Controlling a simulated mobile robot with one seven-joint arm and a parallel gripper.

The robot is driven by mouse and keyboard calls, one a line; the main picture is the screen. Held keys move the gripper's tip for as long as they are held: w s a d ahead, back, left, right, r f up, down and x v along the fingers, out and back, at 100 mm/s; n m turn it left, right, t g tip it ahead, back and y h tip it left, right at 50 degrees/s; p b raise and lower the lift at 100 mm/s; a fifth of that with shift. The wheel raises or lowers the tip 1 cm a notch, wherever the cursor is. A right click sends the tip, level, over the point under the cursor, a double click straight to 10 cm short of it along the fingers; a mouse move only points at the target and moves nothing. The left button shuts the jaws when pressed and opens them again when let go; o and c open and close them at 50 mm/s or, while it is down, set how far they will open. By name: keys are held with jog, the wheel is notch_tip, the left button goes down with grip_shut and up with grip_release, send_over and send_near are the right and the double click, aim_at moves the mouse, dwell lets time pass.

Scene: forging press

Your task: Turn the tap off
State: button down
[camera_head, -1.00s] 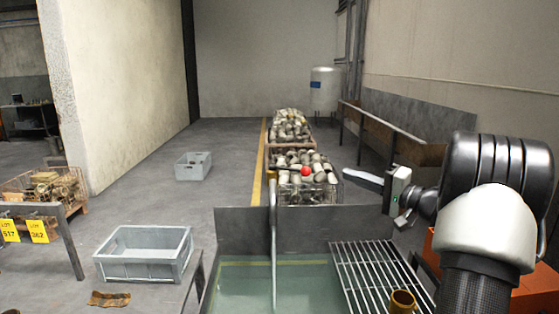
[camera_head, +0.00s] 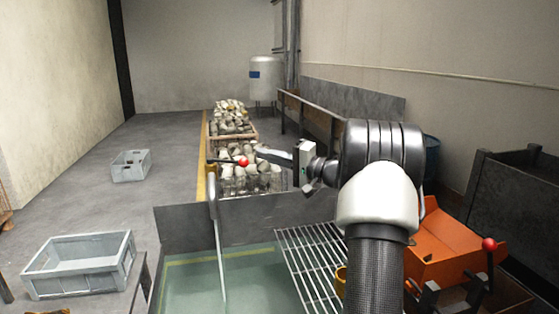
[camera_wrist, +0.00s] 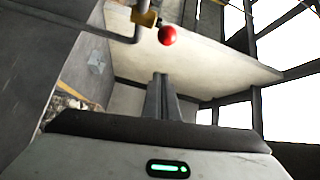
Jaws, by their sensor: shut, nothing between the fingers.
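The tap (camera_head: 212,188) stands at the wash tank as a grey pipe, with a thin pale stream falling below it into the tank. Its lever ends in a red ball (camera_head: 243,162) pointing right. In the wrist view the red ball (camera_wrist: 167,36) sits beside a brass-coloured valve body (camera_wrist: 146,18), beyond and slightly right of the fingertips. My gripper (camera_head: 259,151) is shut and empty, pointing left, its tips just right of the ball. The fingers also show together in the wrist view (camera_wrist: 160,78). A small gap appears between the tips and the ball; contact cannot be confirmed.
The tank (camera_head: 178,228) holds greenish water, with a metal grate (camera_head: 305,262) at its right. Bins of metal parts (camera_head: 250,180) stand behind. A grey crate (camera_head: 80,262) is at left. An orange box (camera_head: 445,245) and a second red-knobbed lever (camera_head: 489,244) are at right.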

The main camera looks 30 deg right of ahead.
jog(key=shift+s+a+f+b, duration=0.15)
jog(key=shift+a+b, duration=0.05)
jog(key=shift+a, duration=0.8)
jog(key=shift+s+a+f+b, duration=0.1)
jog(key=shift+s+a+b, duration=0.05)
jog(key=shift+a, duration=0.8)
